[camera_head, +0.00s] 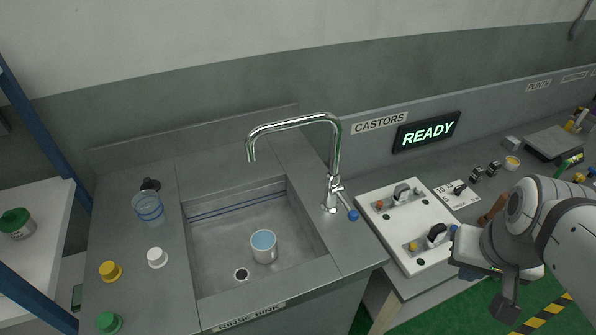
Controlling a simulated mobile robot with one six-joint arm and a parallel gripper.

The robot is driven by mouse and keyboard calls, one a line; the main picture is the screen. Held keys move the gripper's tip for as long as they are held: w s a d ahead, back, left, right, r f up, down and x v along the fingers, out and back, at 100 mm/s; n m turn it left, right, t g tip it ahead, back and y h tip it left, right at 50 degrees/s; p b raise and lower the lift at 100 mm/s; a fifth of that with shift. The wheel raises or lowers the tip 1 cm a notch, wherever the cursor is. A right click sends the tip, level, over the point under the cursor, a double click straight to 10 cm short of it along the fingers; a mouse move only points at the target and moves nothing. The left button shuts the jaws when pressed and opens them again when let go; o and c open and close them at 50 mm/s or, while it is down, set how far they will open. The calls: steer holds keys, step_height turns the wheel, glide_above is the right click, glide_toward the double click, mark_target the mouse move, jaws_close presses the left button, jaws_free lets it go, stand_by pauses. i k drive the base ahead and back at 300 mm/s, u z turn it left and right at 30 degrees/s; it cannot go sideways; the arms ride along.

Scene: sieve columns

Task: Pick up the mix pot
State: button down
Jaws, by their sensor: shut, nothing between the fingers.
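A small grey pot with a pale blue inside (263,247) stands upright in the rinse sink, near the drain; it may be the mix pot, but I see no label on it. My gripper (466,257) is at the lower right, by the front edge of the white panel. It is shut with nothing in it, well to the right of the pot and apart from it. Its fingertips are small and partly hidden by my wrist.
The rinse sink (210,239) has raised walls and a tall tap (333,160) at its right. A clear jar (148,207) and several caps stand left of it. A white knob panel (407,225) lies on the right counter, below a READY display (427,132).

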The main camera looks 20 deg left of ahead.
mark_target(263, 242)
steer(key=u, duration=1.6)
